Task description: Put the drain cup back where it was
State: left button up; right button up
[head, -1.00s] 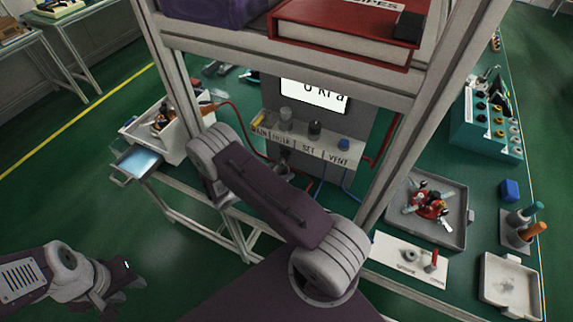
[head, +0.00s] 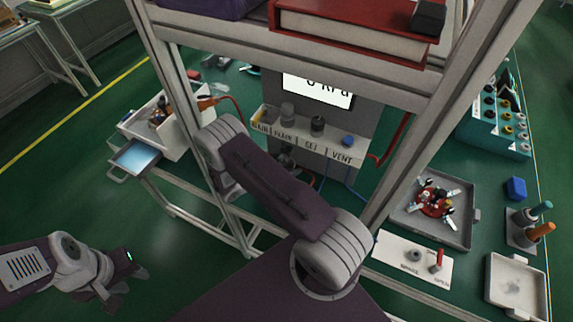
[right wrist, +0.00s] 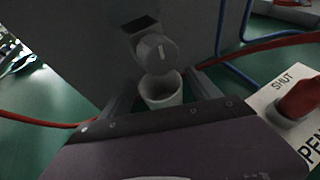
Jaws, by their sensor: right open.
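In the right wrist view a pale grey drain cup (right wrist: 163,92) stands upright, open at the top, below a round grey fitting (right wrist: 157,53) on a grey panel. My right gripper (right wrist: 162,88) is open, its dark fingers on either side of the cup. Whether they touch it I cannot tell. The cup's base is hidden by my gripper's body. In the head view my right arm reaches down behind the labelled ledge area, and its gripper is hidden. My left gripper (head: 125,282) hangs at the lower left, away from the bench; its jaw opening is unclear.
A labelled ledge (head: 312,143) carries several small items below a lit display (head: 317,90). Red and blue hoses run near my right gripper. A SHUT/OPEN plate with a red handle (right wrist: 300,98) is at right. A grey tray (head: 440,220) holds red parts. Frame posts stand close to my arm.

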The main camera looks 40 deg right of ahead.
jog(key=shift+a+r, duration=0.15)
jog(key=shift+a, duration=0.25)
jog(key=b+v, duration=0.1)
jog(key=v, duration=1)
jog(key=s+a+r+m+y, duration=0.3)
jog(key=s+m+y, duration=0.3)
jog(key=m, duration=0.3)
jog(key=s+a+r+m+y, duration=0.3)
jog(key=s+r+m+y, duration=0.2)
jog(key=m, duration=0.5)
jog(key=shift+s+r+y, duration=0.15)
jog(key=shift+s+y, duration=0.25)
jog(key=shift+y, duration=1)
